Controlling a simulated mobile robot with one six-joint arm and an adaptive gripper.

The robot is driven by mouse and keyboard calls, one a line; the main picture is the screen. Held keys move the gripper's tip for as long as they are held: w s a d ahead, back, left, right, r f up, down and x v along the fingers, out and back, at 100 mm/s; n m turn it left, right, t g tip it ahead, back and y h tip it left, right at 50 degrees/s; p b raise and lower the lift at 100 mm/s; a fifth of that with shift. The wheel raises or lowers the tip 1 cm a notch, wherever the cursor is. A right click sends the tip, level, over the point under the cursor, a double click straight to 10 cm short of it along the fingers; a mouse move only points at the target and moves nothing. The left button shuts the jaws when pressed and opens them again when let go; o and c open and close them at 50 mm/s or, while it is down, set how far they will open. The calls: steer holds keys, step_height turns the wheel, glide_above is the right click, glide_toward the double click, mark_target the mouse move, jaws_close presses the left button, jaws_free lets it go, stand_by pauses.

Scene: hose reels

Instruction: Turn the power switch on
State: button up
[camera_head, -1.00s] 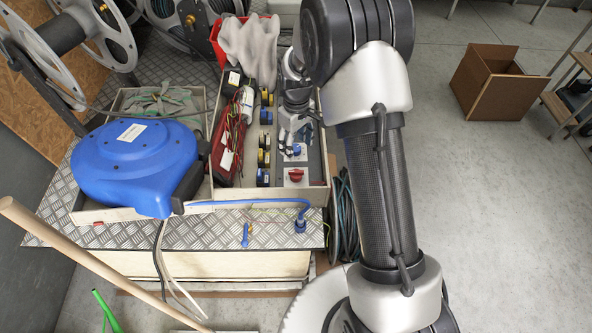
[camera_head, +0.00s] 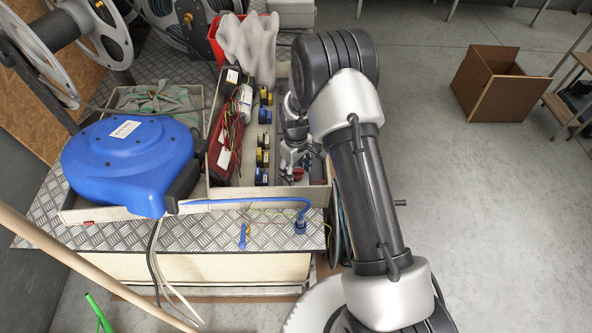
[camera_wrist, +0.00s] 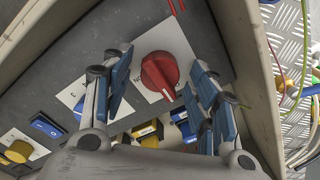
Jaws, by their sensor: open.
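The power switch, a red rotary knob (camera_wrist: 160,75) on a white plate, sits on the grey panel inside the tray. In the wrist view my gripper (camera_wrist: 158,88) is open, with one blue-padded finger on each side of the knob. The knob is between the fingers, and I cannot tell whether either finger touches it. In the head view my gripper (camera_head: 294,160) points down over the near end of the panel, and a little red of the knob shows beside it. Most of the knob is hidden there.
The tray wall (camera_wrist: 245,65) rises right beside the gripper. A blue hose reel (camera_head: 130,160) and a red-and-black wire bundle (camera_head: 228,135) lie to the left.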

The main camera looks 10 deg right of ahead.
steer(key=shift+c, duration=0.4)
steer(key=c, duration=1)
steer(key=shift+m, duration=0.4)
steer(key=m, duration=0.3)
steer(key=shift+m, duration=0.4)
steer(key=m, duration=0.4)
steer(key=shift+m, duration=0.3)
steer(key=m, duration=0.4)
steer(key=shift+o, duration=0.3)
steer(key=m, duration=0.4)
steer(key=shift+m, duration=0.3)
steer(key=shift+o, duration=0.2)
